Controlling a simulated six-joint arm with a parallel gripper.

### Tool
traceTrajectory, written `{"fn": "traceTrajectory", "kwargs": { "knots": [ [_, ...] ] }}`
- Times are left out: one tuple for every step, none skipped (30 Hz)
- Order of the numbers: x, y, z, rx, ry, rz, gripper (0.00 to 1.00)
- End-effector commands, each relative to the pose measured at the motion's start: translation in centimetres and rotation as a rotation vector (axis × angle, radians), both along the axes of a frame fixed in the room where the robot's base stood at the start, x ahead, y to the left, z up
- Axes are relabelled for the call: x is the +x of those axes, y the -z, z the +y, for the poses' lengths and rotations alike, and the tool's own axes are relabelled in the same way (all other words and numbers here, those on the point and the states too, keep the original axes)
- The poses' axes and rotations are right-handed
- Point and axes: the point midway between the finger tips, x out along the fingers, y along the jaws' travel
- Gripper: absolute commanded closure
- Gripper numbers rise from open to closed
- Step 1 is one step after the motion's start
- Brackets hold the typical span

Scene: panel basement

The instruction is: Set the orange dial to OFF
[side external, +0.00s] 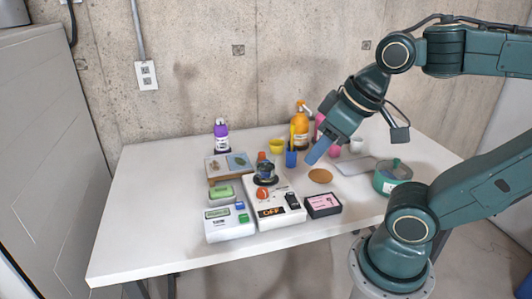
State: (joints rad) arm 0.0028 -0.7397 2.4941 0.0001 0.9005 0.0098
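The orange dial (262,194) sits on a white panel box (287,218) on the table, in the side external view. A dark label with orange letters reading OFF (271,212) is on the panel in front of the dial. The dial's pointer direction is too small to tell. My gripper (318,154) is above the table to the right of and behind the dial, well apart from it, pointing down and left. Its bluish fingers overlap in this view, so the gap between them is hidden. No held object is visible.
A black switch (292,200) and a dark round object (265,174) are on or by the panel. A white and green box (229,229) stands left, a black and pink box (323,205) right. Bottles, including an orange one (300,130), and cups stand behind. The table's left front is clear.

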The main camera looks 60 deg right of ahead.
Motion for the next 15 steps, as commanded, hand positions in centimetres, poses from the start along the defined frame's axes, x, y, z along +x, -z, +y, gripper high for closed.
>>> {"fn": "traceTrajectory", "kwargs": {
  "knots": [
    [0.2,0.0,-0.1,0.003,0.011,0.006,0.53],
    [0.4,-0.1,-0.1,0.006,0.018,0.011,0.5],
    [0.6,-0.1,-0.2,0.012,0.032,0.018,0.5],
    [0.8,-0.1,-0.2,0.017,0.044,0.024,0.5],
    [1.1,-0.1,-0.3,0.022,0.058,0.032,0.5],
    [1.5,-0.2,-0.4,0.029,0.08,0.041,0.5],
    [1.8,-0.2,-0.5,0.036,0.098,0.051,0.5],
    [2.2,-0.2,-0.7,0.043,0.118,0.06,0.5],
    [2.7,-0.2,-0.8,0.053,0.145,0.073,0.5],
    [3.1,-0.1,-1.0,0.061,0.168,0.084,0.5],
    [3.5,-0.1,-1.1,0.069,0.191,0.095,0.5],
    [4.2,-0.1,-1.3,0.079,0.223,0.109,0.5],
    [4.6,0.0,-1.5,0.087,0.249,0.121,0.5],
    [5.1,0.1,-1.7,0.095,0.275,0.132,0.5],
    [5.7,0.2,-1.9,0.105,0.306,0.146,0.5]
  ]
}}
